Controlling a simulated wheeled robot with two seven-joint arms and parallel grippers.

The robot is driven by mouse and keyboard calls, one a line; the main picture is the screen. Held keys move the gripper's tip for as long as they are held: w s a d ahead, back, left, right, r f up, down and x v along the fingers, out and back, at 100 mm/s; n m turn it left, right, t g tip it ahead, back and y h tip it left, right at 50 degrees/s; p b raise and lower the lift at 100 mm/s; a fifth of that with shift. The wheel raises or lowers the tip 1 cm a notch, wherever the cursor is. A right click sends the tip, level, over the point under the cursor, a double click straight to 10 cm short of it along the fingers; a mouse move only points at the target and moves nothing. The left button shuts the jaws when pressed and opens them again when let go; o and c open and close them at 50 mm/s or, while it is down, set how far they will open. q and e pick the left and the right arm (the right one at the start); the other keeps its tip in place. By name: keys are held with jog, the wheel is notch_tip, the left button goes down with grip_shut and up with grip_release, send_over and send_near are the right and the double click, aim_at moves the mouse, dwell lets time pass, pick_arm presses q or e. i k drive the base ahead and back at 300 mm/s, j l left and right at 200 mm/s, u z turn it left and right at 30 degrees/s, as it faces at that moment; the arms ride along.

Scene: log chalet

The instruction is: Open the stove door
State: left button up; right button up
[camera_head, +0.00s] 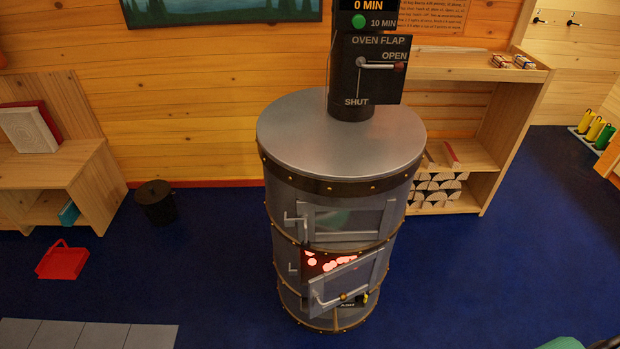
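The stove is a grey metal cylinder (340,135) with brass-studded bands, standing in the middle of the head view. Its upper door (345,222) has a glass pane and a handle at its left side, and looks shut. Its lower door (345,285) has a pane and a light handle (322,299) at its left end. This door sits at a slant, swung partly out from the body. Red glowing embers (330,262) show above and behind it. Neither gripper can be made out in the view.
The oven flap lever (378,66) points to OPEN. Wooden shelves stand behind right (490,130) and at left (85,185). A black bin (156,203) and a red dustpan (63,261) are on the blue floor at left.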

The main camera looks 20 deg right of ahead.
aim_at(354, 277)
jog(key=z, duration=0.85)
